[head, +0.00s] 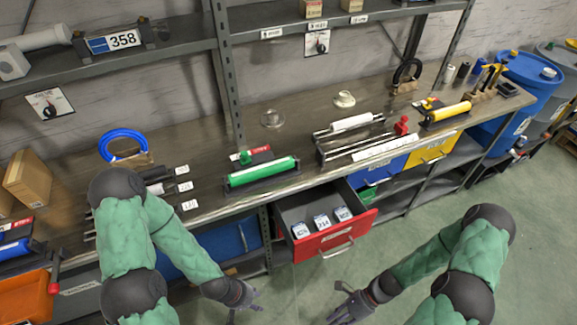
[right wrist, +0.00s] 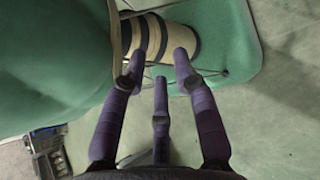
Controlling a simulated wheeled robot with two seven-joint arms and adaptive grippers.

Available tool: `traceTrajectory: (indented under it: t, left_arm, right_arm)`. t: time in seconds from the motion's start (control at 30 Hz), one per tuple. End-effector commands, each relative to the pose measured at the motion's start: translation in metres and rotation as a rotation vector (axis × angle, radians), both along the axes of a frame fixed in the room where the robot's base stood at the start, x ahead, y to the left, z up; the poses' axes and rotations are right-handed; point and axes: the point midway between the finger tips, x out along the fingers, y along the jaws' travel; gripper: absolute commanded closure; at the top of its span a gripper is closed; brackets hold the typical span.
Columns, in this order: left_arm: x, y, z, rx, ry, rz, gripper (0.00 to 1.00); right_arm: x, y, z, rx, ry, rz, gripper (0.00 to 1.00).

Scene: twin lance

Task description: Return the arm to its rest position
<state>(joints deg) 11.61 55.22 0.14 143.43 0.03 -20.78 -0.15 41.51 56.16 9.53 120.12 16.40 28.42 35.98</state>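My left gripper (head: 247,301) hangs in front of the bench, low in the head view and left of the open red drawer (head: 335,241). Its fingers look spread, with nothing seen between them. My right gripper (head: 341,307) is also in front of the bench, below and just right of the drawer, over the floor. In the right wrist view its three fingers (right wrist: 157,68) are spread apart and empty, pointing at parts of my own body. Both grippers are apart from the bench and drawer.
The red drawer juts out from the bench (head: 215,150) and holds several labelled items. A green cylinder (head: 262,172) and a yellow cylinder (head: 452,111) lie on the bench in holders. Blue barrels (head: 533,75) stand at the far right. Green floor (head: 410,235) is clear between the arms.

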Motion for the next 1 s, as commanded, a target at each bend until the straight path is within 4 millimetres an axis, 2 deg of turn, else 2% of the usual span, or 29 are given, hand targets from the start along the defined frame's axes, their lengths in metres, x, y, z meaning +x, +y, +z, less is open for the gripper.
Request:
traceTrajectory:
  t: [0.17, 0.3, 0.5, 0.67, 1.0]
  left_arm:
    - [0.000, 0.000, 0.000, 0.000, 0.000, 0.000, 0.60]
    - [0.000, 0.000, 0.000, 0.000, 0.000, 0.000, 0.60]
    - [0.000, 0.000, 0.000, 0.000, 0.000, 0.000, 0.60]
    - [0.000, 0.000, 0.000, 0.000, 0.000, 0.000, 0.60]
    - [0.000, 0.000, 0.000, 0.000, 0.000, 0.000, 0.60]
  right_arm:
    - [0.017, 0.018, -0.003, -0.101, -0.396, 0.421, 0.70]
    - [0.039, 0.035, 0.005, -0.148, -0.703, 0.731, 0.70]
    - [0.064, 0.057, 0.022, -0.176, -1.006, 1.019, 0.70]
    - [0.071, 0.065, 0.029, -0.183, -1.092, 1.095, 0.70]
    - [0.071, 0.065, 0.028, -0.185, -1.095, 1.097, 0.70]
